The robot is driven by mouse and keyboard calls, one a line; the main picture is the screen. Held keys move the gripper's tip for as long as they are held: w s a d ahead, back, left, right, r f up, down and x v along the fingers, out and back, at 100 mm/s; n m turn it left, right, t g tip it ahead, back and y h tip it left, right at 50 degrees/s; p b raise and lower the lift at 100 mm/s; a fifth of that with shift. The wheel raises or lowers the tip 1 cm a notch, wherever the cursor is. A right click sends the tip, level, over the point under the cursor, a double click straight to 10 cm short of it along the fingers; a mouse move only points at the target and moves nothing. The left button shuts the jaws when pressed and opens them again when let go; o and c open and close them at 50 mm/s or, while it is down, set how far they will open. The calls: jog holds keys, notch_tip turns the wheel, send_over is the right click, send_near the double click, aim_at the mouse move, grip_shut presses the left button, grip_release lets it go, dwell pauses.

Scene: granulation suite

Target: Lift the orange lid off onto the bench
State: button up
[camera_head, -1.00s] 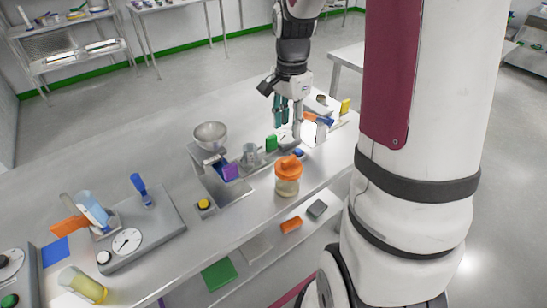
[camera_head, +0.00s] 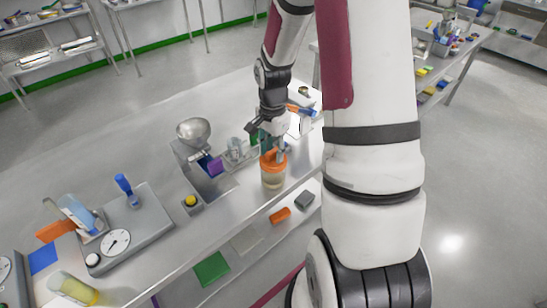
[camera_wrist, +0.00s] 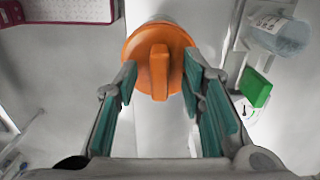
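The orange lid (camera_head: 273,161) sits on a clear jar (camera_head: 273,180) with pale contents, upright near the front edge of the bench (camera_head: 235,206). In the wrist view the lid (camera_wrist: 175,50) shows from above, round with a raised bar handle across its middle. My gripper (camera_head: 272,148) is at the lid, above it and partly in front of it in the head view. In the wrist view my gripper (camera_wrist: 160,90) is open, with its teal finger pads on either side of the lid's near part and a gap around the handle. Whether the pads touch the rim cannot be told.
A metal bowl (camera_head: 194,132) on a stand, a purple block (camera_head: 215,167) and a clear beaker (camera_head: 235,149) stand left of the jar. A green block (camera_wrist: 255,87) is close on the right in the wrist view. Bare bench lies behind the bowl and scale.

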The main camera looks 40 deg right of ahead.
jog(key=shift+c, duration=0.6)
grip_shut()
jog(key=shift+r, duration=0.55)
jog(key=shift+s+d+r, duration=0.1)
jog(key=shift+s+r, duration=0.2)
jog(key=shift+r, duration=0.35)
jog(key=shift+s+r, duration=0.3)
jog(key=shift+r, duration=0.3)
jog(key=s+d+r, duration=0.1)
jog(key=s+d, duration=0.1)
jog(key=s, duration=1.2)
jog(key=shift+s+r+b, duration=0.15)
jog(key=shift+s+b, duration=0.15)
jog(key=shift+s, duration=0.1)
jog(key=shift+a, duration=0.1)
